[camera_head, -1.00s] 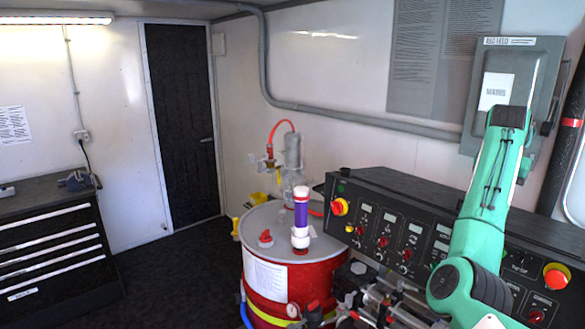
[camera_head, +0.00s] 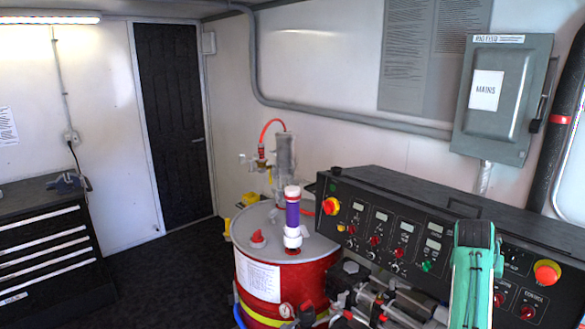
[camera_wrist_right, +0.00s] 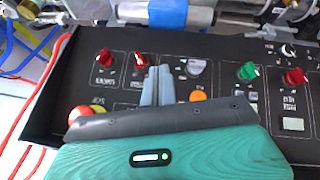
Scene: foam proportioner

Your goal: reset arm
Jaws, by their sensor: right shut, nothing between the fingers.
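My right arm (camera_head: 473,275) is a green link at the bottom right of the head view, in front of the black control panel (camera_head: 395,225). In the right wrist view my right gripper (camera_wrist_right: 157,80) shows as two grey fingers pressed together, shut and empty. Behind the fingers is a black panel face (camera_wrist_right: 215,95) with red, green and orange controls. I cannot tell whether the fingers touch it. The right gripper is out of sight in the head view. My left gripper is in neither view.
A red drum (camera_head: 275,270) with a purple-banded tube (camera_head: 292,215) stands left of the panel. A grey mains box (camera_head: 503,98) hangs on the wall above. A black drawer cabinet (camera_head: 45,255) stands at the left. Dark floor between cabinet and drum is clear.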

